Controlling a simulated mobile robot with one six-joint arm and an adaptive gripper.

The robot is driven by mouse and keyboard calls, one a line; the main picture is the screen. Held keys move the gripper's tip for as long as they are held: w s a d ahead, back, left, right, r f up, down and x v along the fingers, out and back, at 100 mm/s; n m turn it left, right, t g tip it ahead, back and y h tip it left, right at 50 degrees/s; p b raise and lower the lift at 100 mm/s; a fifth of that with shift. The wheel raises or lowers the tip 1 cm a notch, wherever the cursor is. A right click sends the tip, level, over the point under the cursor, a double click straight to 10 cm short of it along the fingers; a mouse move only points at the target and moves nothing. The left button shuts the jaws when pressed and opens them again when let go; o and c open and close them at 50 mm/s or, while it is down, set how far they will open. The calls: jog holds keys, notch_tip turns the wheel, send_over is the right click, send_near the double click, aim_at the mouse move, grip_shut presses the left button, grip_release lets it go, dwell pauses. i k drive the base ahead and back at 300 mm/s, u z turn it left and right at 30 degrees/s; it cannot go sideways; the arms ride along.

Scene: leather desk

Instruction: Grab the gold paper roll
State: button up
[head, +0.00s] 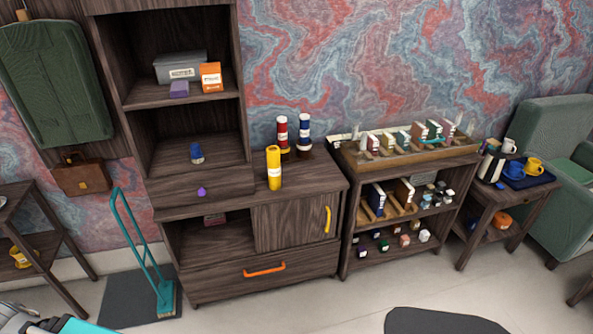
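The gold paper roll (274,168) is a yellow upright cylinder with a pale label band. It stands near the front edge of the low dark wooden cabinet's top (312,175). A red roll (283,134) and a blue roll (304,133) stand upright just behind it, a little to the right. My gripper is not in view. Only grey and teal parts at the bottom left corner show, which look like my arm.
A tall shelf unit (239,120) rises left of the roll, with a small purple item (201,192) on its ledge. A crowded wooden rack (352,215) stands to the right. A teal-handled upright tool (165,295) leans at the left.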

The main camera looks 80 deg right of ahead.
aim_at(273, 157)
jog(key=k, duration=1.25)
jog(key=z, duration=2.45)
jog(key=i, duration=0.4)
jog(key=z, duration=0.2)
